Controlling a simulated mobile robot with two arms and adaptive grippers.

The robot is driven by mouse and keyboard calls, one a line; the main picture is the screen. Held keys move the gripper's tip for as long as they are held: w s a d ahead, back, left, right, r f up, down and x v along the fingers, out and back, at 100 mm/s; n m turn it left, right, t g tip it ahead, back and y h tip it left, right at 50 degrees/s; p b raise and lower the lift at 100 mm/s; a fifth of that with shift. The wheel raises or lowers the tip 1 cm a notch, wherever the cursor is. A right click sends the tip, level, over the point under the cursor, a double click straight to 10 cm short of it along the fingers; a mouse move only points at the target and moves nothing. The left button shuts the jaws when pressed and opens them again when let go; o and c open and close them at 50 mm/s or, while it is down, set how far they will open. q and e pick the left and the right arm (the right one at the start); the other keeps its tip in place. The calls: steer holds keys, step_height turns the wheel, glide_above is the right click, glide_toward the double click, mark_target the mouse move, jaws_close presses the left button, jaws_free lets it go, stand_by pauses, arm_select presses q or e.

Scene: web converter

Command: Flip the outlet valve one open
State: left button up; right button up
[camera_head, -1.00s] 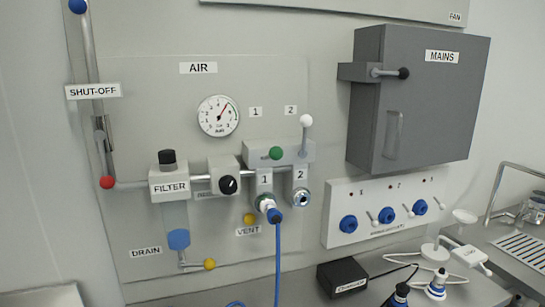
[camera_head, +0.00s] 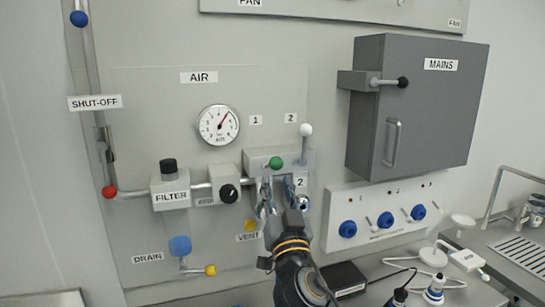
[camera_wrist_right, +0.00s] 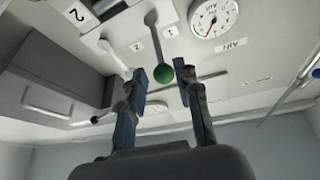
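The outlet valve one lever has a green ball knob (camera_head: 275,163) on the grey outlet block, above the outlet marked 1. It also shows in the right wrist view (camera_wrist_right: 159,73), with its rod running back to the block. My right gripper (camera_head: 277,182) is open in front of the block, just below the knob in the head view. In the wrist view the fingertips (camera_wrist_right: 163,77) stand apart on either side of the green knob, with gaps visible. The gripper and arm hide outlet 1 and its blue hose. My left gripper is not in view.
The white-knobbed lever (camera_head: 306,130) of valve two stands upright close to the right. The regulator knob (camera_head: 228,194) and filter (camera_head: 170,190) are to the left. The grey MAINS box (camera_head: 420,110) juts out at right. A socket panel (camera_head: 385,215) sits below it.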

mark_target(273, 167)
steer(key=p+x, duration=0.2)
steer(key=x, duration=0.4)
steer(key=shift+r, duration=0.1)
steer(key=shift+w+a+r, duration=0.1)
steer(key=shift+w, duration=0.6)
